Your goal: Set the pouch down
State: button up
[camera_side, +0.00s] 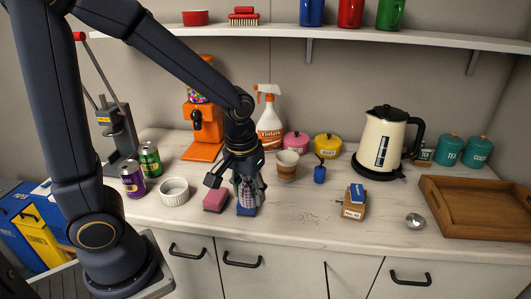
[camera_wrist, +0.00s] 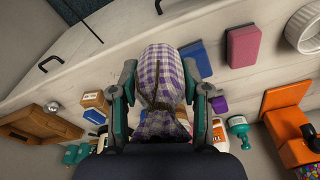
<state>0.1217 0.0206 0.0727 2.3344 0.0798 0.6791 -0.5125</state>
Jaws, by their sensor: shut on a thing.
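The pouch (camera_side: 246,191) is a purple-and-white checked cloth bag tied with a cord. My gripper (camera_side: 247,182) is shut on it over the front part of the counter. In the wrist view the pouch (camera_wrist: 160,72) sits between the two fingers of my gripper (camera_wrist: 159,85), its rounded end pointing away from the wrist. In the side view the pouch's lower end is just over a blue sponge (camera_side: 246,210). In the wrist view the blue sponge (camera_wrist: 197,60) shows right beside the pouch. I cannot tell whether they touch.
A pink sponge (camera_side: 215,200) lies left of the blue one, with a white ramekin (camera_side: 174,191) further left. Small boxes (camera_side: 354,205) and a wooden tray (camera_side: 480,205) are right.

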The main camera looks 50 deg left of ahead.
jog(key=shift+s+r, duration=0.1)
jog(key=shift+s, duration=0.15)
jog(key=shift+r+n, duration=0.1)
jog(key=shift+n, duration=0.4)
jog(key=s+a+n, duration=0.1)
jog(key=a+n, duration=1)
jog(key=a, duration=0.5)
jog(key=s+a+n+g, duration=0.2)
jog(key=s+a+n, duration=0.3)
jog(key=s+a, duration=0.5)
jog(key=shift+n+y, duration=0.3)
jog(key=shift+y, duration=0.1)
jog(key=w+a+f, duration=0.5)
jog(key=w+a, duration=0.1)
jog(key=w+a+f, duration=0.3)
jog(key=w+a, duration=0.1)
jog(key=shift+f, duration=0.3)
jog(key=shift+w+a+f, duration=0.2)
jog(key=shift+w+f, duration=0.1)
jog(key=shift+f, duration=0.1)
jog(key=shift+w+a+f, duration=0.15)
jog(key=shift+f, duration=1.6)
